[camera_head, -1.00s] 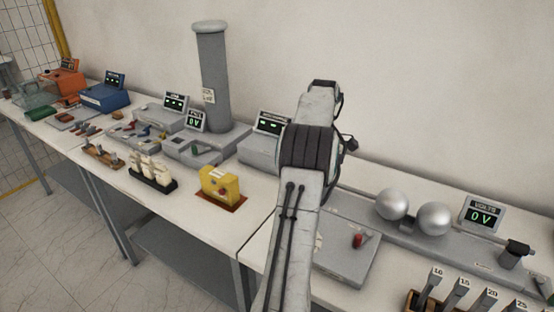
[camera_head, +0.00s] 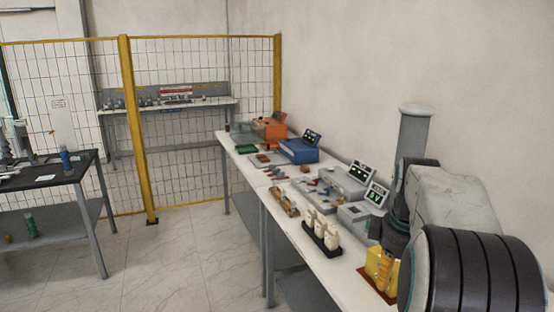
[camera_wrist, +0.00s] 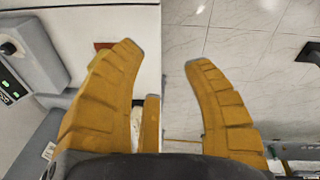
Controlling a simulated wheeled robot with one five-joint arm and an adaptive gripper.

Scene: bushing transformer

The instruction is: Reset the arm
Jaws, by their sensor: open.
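A dark table (camera_head: 40,172) stands left. A yellow-framed fence (camera_head: 135,130) closes the back. Floor between is clear.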

